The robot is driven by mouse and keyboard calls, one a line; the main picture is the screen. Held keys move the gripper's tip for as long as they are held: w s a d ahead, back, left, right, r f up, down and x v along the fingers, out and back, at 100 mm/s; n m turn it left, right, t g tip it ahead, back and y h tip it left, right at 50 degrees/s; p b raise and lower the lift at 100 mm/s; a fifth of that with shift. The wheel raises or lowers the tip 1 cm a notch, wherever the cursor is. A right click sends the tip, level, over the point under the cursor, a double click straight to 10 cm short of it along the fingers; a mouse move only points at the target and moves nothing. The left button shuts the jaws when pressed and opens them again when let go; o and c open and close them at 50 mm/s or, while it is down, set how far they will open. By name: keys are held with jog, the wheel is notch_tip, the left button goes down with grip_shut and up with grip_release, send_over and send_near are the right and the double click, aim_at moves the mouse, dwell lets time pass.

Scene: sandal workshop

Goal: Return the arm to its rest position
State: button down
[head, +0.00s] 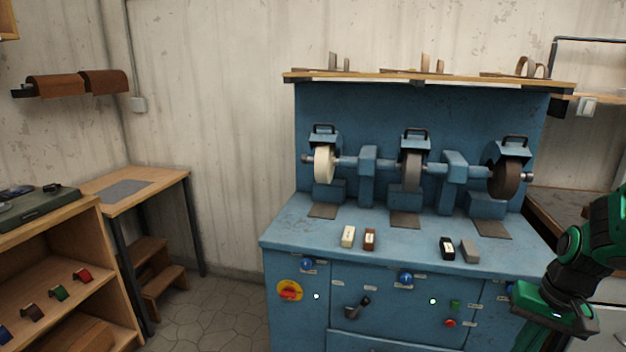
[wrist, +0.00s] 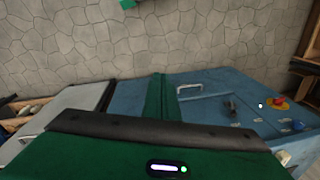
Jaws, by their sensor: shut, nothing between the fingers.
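My gripper (head: 522,338) is at the lower right of the head view, in front of the right end of the blue grinding bench (head: 290,235). My green and black arm comes in from the right edge. In the wrist view the two green fingers (wrist: 159,82) lie together, shut and empty. Behind them in that view are the bench's blue front, a drawer handle (wrist: 189,88) and the red and yellow switch (wrist: 278,102). The fingers look apart from the bench, though the exact gap cannot be told.
Several small blocks, among them a cream one (head: 348,237) and a grey one (head: 470,251), lie on the bench top below the wheels. A wooden shelf unit (head: 105,237) stands at the left. Tiled floor (head: 215,310) is clear between it and the bench.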

jog(key=s+a+r+h, duration=0.1)
jog(key=s+a+r, duration=0.1)
jog(key=s+r, duration=0.7)
jog(key=s, duration=0.4)
jog(key=shift+g, duration=0.4)
jog(key=shift+a+r, duration=0.1)
jog(key=shift+w+f, duration=0.25)
jog(key=shift+w, duration=0.4)
